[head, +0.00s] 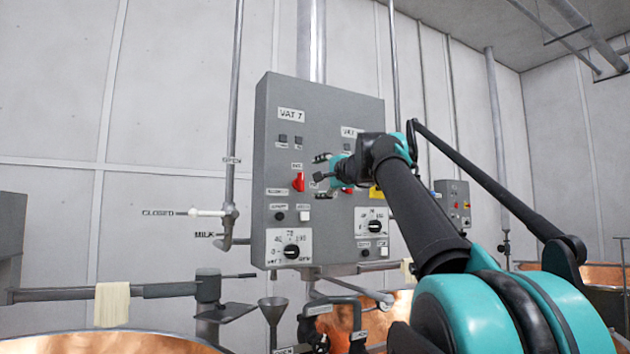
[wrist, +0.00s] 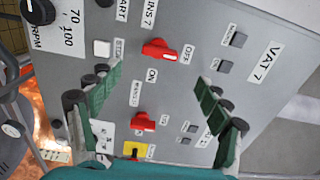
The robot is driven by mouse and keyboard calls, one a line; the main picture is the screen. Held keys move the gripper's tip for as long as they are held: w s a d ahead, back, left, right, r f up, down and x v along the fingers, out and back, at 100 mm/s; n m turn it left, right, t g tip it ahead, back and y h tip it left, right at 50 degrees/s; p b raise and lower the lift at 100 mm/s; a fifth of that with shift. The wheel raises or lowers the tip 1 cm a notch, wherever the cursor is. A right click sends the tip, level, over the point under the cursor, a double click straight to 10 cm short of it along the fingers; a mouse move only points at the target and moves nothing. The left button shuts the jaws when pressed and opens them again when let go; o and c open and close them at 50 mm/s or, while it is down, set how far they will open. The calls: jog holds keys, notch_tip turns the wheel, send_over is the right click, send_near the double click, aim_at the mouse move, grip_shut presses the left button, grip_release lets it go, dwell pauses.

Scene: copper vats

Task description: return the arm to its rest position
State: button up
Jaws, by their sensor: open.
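My arm (head: 420,215) reaches up and forward from the lower right of the head view. My gripper (head: 322,168) is in front of the grey control panel (head: 345,100), near its middle. In the wrist view my gripper (wrist: 158,84) has its two green-padded fingers spread apart, with nothing held between them. The panel face fills the space beyond the fingers, with a red switch (wrist: 160,49) and a second red switch (wrist: 143,121) showing between them. Whether the fingertips touch the panel cannot be told.
The panel bears dials (head: 291,251) and a VAT 7 label (head: 290,114). A milk pipe with a white valve handle (head: 207,212) stands left of it. Copper vats (head: 100,344) line the bottom. A smaller grey box (head: 452,203) hangs behind my arm. Open air lies above my arm.

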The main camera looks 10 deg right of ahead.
dwell(0.4)
